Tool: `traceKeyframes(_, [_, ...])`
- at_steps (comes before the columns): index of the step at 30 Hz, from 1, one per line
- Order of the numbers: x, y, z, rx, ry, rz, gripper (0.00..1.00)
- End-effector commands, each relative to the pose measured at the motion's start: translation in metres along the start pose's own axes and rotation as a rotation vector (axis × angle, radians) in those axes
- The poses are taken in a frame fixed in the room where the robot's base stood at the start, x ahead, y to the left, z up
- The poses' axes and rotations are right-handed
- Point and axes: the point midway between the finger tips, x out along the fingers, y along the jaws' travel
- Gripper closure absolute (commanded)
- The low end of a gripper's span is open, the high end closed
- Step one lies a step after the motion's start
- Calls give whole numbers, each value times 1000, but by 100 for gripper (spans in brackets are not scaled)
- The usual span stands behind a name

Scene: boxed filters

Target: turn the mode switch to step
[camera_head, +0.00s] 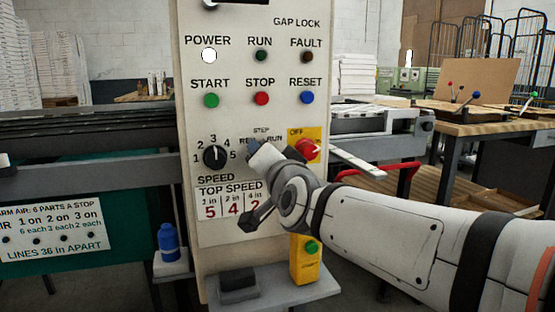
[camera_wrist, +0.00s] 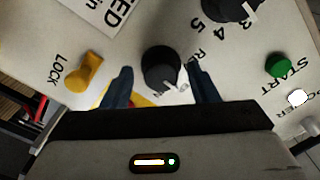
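The mode switch is a round black knob (camera_wrist: 160,66) on the cream control panel (camera_head: 240,115). In the wrist view its white pointer line points to the lower right, between the partly visible REV and RUN lettering; the STEP word is hidden there. In the head view STEP shows above REV and RUN, and my gripper (camera_head: 256,150) covers the knob. My gripper's two blue fingers (camera_wrist: 160,86) stand on either side of the knob, with a narrow gap on each side. The gripper is open around it.
The speed dial (camera_head: 215,157) is left of my gripper, and a red stop knob (camera_head: 307,149) on a yellow plate is close right. A yellow LOCK knob (camera_wrist: 84,73) is near one finger. Below are a yellow box (camera_head: 305,262) with a green button and a blue bottle (camera_head: 168,243).

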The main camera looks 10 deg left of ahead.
Motion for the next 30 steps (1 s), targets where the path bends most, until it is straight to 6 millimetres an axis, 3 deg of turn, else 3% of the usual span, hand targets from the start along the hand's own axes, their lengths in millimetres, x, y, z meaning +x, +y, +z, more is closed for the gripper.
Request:
traceKeyframes(9, [-4,-1,0,-1,-1,-1,45])
traceKeyframes(21, [-61,-2,-2,0,0,-2,45])
traceKeyframes(30, [-77,1,0,-1,-1,0,45])
